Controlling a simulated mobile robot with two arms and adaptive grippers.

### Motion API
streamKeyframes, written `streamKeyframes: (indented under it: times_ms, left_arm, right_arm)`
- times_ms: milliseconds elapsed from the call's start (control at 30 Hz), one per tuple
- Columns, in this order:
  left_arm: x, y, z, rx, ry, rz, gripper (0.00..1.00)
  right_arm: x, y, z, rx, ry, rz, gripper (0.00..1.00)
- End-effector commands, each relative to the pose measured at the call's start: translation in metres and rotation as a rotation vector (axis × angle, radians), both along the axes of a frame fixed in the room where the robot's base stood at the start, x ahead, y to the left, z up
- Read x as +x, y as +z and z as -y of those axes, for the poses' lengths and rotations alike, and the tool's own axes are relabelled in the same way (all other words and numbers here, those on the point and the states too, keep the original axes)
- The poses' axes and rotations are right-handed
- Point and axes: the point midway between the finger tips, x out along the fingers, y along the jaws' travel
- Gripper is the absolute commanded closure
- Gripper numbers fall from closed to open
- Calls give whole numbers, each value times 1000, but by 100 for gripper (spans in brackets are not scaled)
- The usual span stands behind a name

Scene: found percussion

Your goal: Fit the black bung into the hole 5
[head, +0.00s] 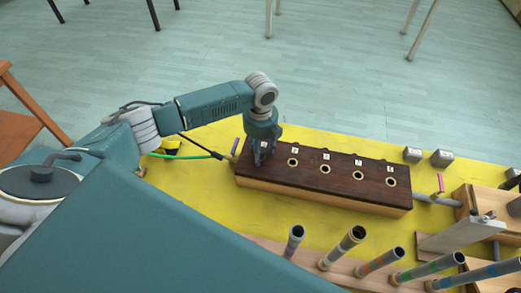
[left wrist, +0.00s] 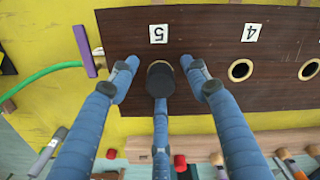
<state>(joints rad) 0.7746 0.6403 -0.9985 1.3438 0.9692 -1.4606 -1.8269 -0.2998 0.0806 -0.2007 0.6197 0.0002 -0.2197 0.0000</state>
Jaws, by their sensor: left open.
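The black bung (left wrist: 160,80) is at hole 5 of the dark wooden box top (left wrist: 200,110), just below the label 5 (left wrist: 159,33) in the left wrist view. A sliver of pale rim shows at its upper edge; how deep it sits cannot be told. My left gripper (left wrist: 162,82) has its three fingers spread around the bung, with gaps visible at the two side fingers. In the head view my left gripper (head: 262,158) is over the left end of the box (head: 320,197) and hides hole 5 and the bung.
Hole 4 (left wrist: 240,70) and the other holes to its right are open. A purple block (left wrist: 84,51) and green cable (left wrist: 45,78) lie left of the box. Several upright tubes (head: 342,247) stand in front. Grey metal blocks (head: 441,158) sit at the back right.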

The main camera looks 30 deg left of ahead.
Motion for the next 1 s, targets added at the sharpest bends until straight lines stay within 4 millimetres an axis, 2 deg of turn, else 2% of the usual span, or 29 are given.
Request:
streamKeyframes:
  times_ms: [167, 500, 633, 800, 1000]
  left_arm:
    - [1, 14, 0, 0, 0, 3, 53]
    - [2, 84, -1, 0, 0, 4, 53]
    - [1, 104, 0, -1, -1, 2, 53]
    - [1, 118, 0, 0, 1, 1, 53]
    - [0, 120, 0, 0, 1, 0, 53]
  right_arm:
    - [0, 0, 2, -2, 1, 0, 60]
    - [0, 0, 0, 0, -1, 0, 60]
    - [0, 0, 0, 0, -1, 0, 60]
    - [0, 0, 0, 0, -1, 0, 60]
    - [0, 0, 0, 0, -1, 0, 60]
